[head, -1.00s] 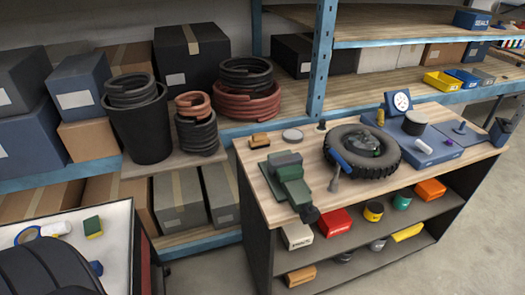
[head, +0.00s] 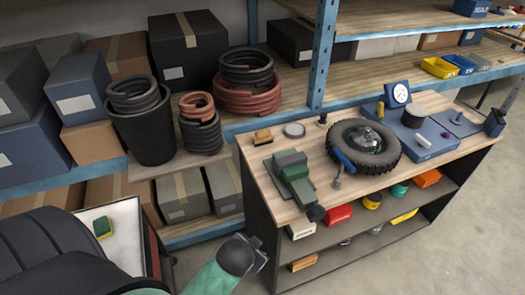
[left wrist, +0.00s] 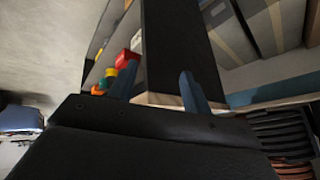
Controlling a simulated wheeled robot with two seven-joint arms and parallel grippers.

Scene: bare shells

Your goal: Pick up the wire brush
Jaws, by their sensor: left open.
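I cannot clearly make out the wire brush. A small tan block with a dark part (head: 263,136), at the back left of the workbench top (head: 240,150), may be it. My left arm comes in low in the head view, with its dark end (head: 243,255) in front of the bench's left side, below the top and well apart from that block. In the left wrist view the two blue-grey fingers of my left gripper (left wrist: 160,82) stand apart with nothing between them, toward the bench's edge and dark side panel. My right gripper is not in view.
A green vise (head: 290,178) stands at the bench's front left, and a tyre (head: 362,148) lies right of it. A round grey lid (head: 294,130) lies beside the tan block. Blue-framed shelving (head: 322,60) stands behind. Floor is clear at the lower right.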

